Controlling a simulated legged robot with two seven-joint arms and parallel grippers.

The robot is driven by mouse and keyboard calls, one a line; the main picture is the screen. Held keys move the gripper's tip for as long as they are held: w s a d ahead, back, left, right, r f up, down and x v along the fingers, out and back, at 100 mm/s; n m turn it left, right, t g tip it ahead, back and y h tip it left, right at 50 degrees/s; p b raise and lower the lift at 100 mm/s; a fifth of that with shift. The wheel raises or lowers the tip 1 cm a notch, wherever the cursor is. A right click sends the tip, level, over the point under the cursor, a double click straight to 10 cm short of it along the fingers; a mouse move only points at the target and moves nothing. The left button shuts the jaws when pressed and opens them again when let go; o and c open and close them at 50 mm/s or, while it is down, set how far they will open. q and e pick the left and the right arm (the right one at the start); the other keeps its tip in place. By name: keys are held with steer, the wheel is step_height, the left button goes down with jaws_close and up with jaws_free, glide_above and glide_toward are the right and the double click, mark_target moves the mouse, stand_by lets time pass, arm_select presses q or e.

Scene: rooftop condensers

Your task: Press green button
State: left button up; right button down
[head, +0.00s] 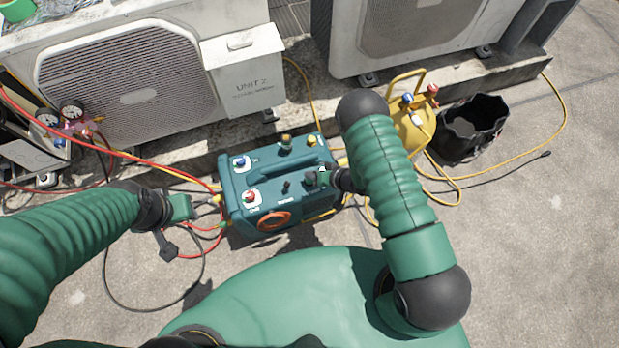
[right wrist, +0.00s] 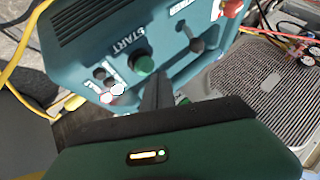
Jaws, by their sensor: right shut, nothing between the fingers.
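The green button (right wrist: 145,64) sits in a dark collar beside the word START on the teal machine (right wrist: 190,20), seen in the right wrist view. The shut fingers of my right gripper (right wrist: 158,78) are empty and point at the panel just beside and below the button in that view; I cannot tell whether they touch it. In the head view the teal machine (head: 243,182) stands on the ground, and my right gripper (head: 322,178) is at its right end, largely covering the button area. My left gripper (head: 172,232) is left of the machine, its jaw state unclear.
Red and yellow hoses run to the machine's left side. A yellow tank (head: 413,132) and a black bucket (head: 472,128) stand to the right. Condenser units (head: 130,85) line the back on a concrete ledge. Open ground lies at the right.

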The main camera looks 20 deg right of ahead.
steer(key=shift+f, duration=0.1)
stand_by(0.6)
steer(key=shift+f, duration=0.3)
steer(key=shift+f+b, duration=0.75)
steer(key=shift+f, duration=0.05)
stand_by(0.7)
steer(key=shift+r, duration=0.15)
steer(key=shift+r+p, duration=1.1)
steer(key=shift+p, duration=0.05)
steer(key=shift+r, duration=0.1)
step_height(320, 180, up, 5)
steer(key=p, duration=0.4)
steer(key=shift+p, duration=0.4)
